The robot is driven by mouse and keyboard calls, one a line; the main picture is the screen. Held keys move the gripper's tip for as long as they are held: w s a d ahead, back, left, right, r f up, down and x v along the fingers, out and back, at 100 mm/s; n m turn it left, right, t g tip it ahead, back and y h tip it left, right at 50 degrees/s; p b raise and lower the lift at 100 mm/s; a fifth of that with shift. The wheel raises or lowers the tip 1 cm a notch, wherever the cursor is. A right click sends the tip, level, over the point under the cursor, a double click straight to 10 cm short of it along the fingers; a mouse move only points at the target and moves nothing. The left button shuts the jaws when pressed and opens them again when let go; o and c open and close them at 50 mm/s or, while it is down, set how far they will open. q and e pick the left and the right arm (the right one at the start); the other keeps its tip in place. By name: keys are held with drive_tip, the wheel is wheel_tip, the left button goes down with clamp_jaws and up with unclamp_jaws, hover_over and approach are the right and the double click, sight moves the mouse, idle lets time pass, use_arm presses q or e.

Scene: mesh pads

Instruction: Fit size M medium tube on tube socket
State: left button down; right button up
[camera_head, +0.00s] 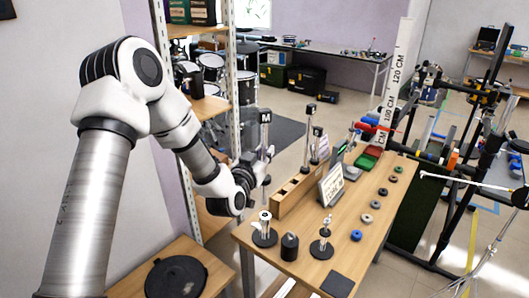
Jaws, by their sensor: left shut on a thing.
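My left gripper (258,172) is shut on a slim grey tube (266,140), whose dark top block carries a white letter M. The tube stands roughly upright, and the gripper grips its lower part, partly hiding it. Below it, near the table's left edge, a socket (264,238) with a round black base and pale upright post stands on the wooden table. In the picture the tube is above this post, with a gap between them; depth is hard to judge. Another black-based stand (322,249) is to the right. My right gripper is not in view.
A wooden rack (284,201) holds other dark-topped tubes (309,125) behind the sockets. A black cylinder (289,247) stands between the two stands. A small sign (331,185), coloured rings (356,236), and a green-red tray (368,158) occupy the table. A metal shelf post (232,80) rises close to my left arm.

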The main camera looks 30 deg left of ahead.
sight(264, 184)
use_arm(q)
drive_tip(key=shift+w+d+f+b, duration=0.15)
drive_tip(key=shift+f+b, duration=0.25)
drive_tip(key=shift+f, duration=0.2)
drive_tip(key=shift+w+a+f+b, duration=0.1)
drive_tip(key=shift+f+b, duration=0.3)
drive_tip(key=shift+f, duration=0.15)
drive_tip(key=shift+s+f+b, duration=0.1)
drive_tip(key=shift+f+b, duration=0.65)
drive_tip(key=shift+f, duration=0.05)
drive_tip(key=shift+f+b, duration=2.65)
drive_tip(key=shift+f, duration=0.55)
drive_tip(key=c, duration=1)
unclamp_jaws()
drive_tip(key=s, duration=0.3)
drive_tip(key=s+d, duration=0.1)
drive_tip(key=s, duration=0.3)
drive_tip(key=shift+s+d, duration=0.2)
